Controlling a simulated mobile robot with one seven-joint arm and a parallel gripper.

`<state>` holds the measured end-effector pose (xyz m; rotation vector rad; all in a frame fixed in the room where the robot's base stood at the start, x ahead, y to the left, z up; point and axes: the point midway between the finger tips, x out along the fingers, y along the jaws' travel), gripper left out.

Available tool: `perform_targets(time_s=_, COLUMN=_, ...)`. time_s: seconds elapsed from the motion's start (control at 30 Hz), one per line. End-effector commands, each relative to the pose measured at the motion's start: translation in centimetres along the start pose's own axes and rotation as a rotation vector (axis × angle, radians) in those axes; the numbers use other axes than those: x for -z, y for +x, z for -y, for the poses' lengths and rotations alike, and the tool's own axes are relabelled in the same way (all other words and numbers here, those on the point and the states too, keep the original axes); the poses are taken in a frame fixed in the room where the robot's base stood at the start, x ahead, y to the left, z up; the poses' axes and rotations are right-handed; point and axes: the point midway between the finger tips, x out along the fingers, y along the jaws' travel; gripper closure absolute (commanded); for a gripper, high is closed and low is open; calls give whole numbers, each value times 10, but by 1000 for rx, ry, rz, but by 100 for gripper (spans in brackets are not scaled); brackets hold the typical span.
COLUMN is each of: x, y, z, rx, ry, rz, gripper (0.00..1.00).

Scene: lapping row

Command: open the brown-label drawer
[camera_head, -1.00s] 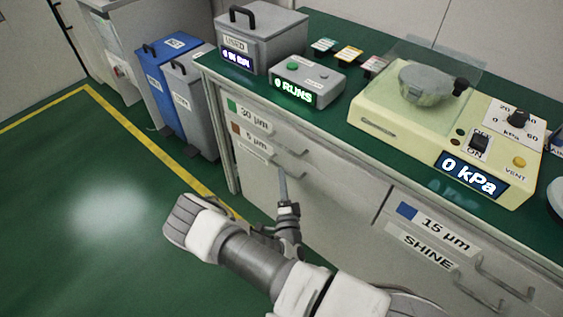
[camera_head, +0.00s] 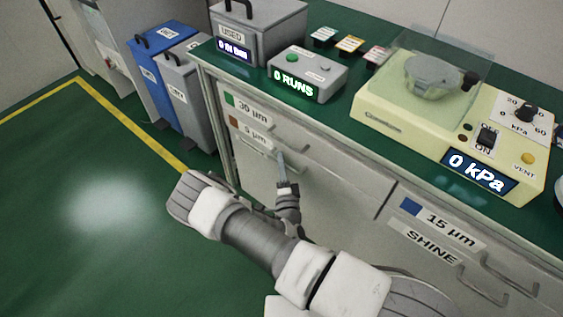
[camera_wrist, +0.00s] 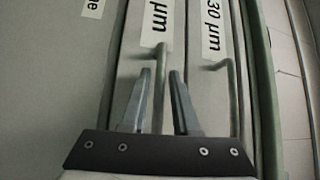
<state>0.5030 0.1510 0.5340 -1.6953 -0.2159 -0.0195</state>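The brown-label drawer (camera_head: 262,150), marked 5 µm beside a brown square, sits below the green-label 30 µm drawer in the grey cabinet. Its front looks flush with the cabinet. My gripper (camera_head: 281,158) is at its handle in the head view. In the wrist view, which is turned sideways, my gripper (camera_wrist: 160,78) is open, with a gap between the two fingers. The brown-label drawer's handle (camera_wrist: 161,60) shows as a thin bar in that gap. I cannot tell whether either finger touches it.
The 30 µm drawer's handle (camera_wrist: 233,90) is close beside my right finger in the wrist view. A blue bin (camera_head: 160,70) and a grey bin (camera_head: 190,100) stand left of the cabinet. The 15 µm drawer (camera_head: 450,240) is at right. Green floor is clear at left.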

Motion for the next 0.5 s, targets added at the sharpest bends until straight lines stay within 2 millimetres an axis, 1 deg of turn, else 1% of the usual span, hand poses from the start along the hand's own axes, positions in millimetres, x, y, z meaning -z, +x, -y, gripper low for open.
perform_targets(time_s=0.03, x=0, y=0, z=0, rx=0, ry=0, rz=0, gripper=82)
perform_targets(time_s=0.13, x=0, y=0, z=0, rx=0, ry=0, rz=0, gripper=100)
perform_targets(time_s=0.5, x=0, y=0, z=0, rx=0, ry=0, rz=0, gripper=100)
